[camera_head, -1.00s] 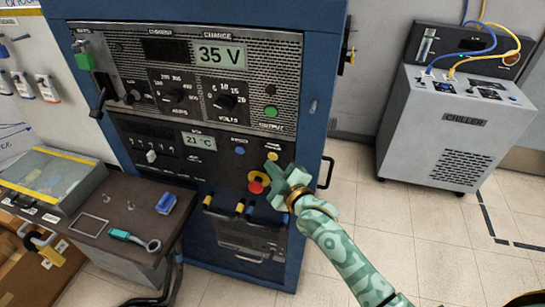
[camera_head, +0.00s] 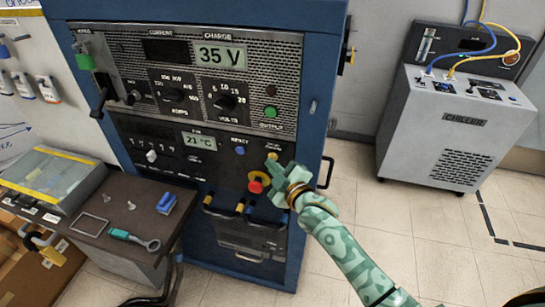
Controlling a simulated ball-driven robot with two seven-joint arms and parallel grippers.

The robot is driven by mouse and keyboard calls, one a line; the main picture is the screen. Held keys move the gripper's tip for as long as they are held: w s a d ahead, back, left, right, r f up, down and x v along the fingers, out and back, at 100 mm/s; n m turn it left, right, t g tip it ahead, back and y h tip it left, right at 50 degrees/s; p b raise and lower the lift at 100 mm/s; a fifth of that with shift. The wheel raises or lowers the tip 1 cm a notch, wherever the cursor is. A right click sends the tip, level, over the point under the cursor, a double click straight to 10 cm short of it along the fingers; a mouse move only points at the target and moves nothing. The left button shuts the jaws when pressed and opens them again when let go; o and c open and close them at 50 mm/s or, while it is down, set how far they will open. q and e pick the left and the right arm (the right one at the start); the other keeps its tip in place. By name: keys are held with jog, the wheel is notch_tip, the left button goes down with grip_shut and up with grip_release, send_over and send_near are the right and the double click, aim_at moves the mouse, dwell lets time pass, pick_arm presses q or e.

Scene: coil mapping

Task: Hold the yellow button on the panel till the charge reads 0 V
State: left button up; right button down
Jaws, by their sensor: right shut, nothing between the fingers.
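The panel (camera_head: 222,145) is the front of a blue cabinet. Its charge display (camera_head: 219,55) reads 35 V. The small yellow button (camera_head: 272,156) is at the panel's lower right, partly visible just above my gripper. My right gripper (camera_head: 272,168) is shut and empty, with its tips at or just below the yellow button. I cannot tell whether they touch it. Its arm comes in from the lower right. My left gripper is not in view.
A red stop knob on a yellow ring (camera_head: 257,184) sits just below left of my gripper. A blue reset button (camera_head: 239,151) is to the left. A cart with tools (camera_head: 118,215) stands left and a chiller (camera_head: 450,125) right. The floor between is clear.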

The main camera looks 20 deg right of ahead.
jog(key=shift+w+d, duration=0.25)
jog(key=shift+w, duration=0.1)
dwell(0.4)
jog(key=shift+s+a, duration=0.1)
dwell(3.8)
jog(key=shift+s+a+p, duration=0.4)
jog(key=shift+s+p, duration=0.15)
jog(key=shift+s, duration=0.05)
jog(key=s+a+p, duration=0.1)
jog(key=s, duration=0.1)
jog(key=s+a+p, duration=0.1)
jog(key=s, duration=0.1)
jog(key=shift+a, duration=0.4)
dwell(0.4)
